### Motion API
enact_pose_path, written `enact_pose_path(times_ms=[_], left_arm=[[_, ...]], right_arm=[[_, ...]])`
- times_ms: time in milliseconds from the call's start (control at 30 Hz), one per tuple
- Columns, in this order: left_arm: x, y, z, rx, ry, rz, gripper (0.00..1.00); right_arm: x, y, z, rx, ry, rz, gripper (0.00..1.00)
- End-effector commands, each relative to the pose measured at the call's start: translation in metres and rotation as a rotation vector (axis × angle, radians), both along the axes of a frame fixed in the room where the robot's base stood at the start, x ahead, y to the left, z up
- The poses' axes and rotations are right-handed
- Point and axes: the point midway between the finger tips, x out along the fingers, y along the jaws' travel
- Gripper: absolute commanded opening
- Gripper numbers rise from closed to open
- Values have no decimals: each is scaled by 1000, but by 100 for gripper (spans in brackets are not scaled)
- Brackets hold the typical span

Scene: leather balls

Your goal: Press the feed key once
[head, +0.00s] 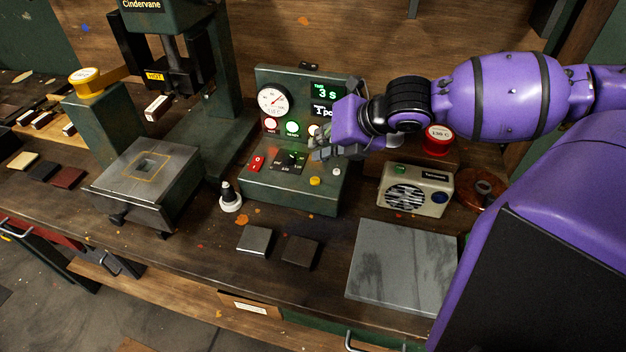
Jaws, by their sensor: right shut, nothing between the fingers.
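The green control box (290,192) stands at the middle of the bench. Its sloped front has a red rocker switch (256,163), a dark panel with a knob (289,160), a yellow button (314,181) and a small white button (337,171). I cannot read which one is the feed key. My right gripper (322,150) is shut and empty. It comes in from the right and shows in front of the box's upright panel, above the yellow and white buttons. It hides part of the panel and display (325,92), which shows "3 s". My left gripper is not in view.
A press (140,185) marked HOT stands left of the box. A dark-tipped white tool (230,197) stands beside the box. A radio (415,188), a red tin (437,140) and a grey slab (402,267) are on the right. Two dark squares lie in front.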

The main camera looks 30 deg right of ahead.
Motion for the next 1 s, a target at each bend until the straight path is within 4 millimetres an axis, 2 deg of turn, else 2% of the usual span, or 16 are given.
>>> enact_pose_path(times_ms=[33,300,1000], left_arm=[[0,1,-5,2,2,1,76],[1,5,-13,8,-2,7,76],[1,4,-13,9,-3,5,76]], right_arm=[[-1,0,-15,4,9,-1,0],[0,0,-40,2,3,0,0],[0,0,-45,0,-1,0,0]])
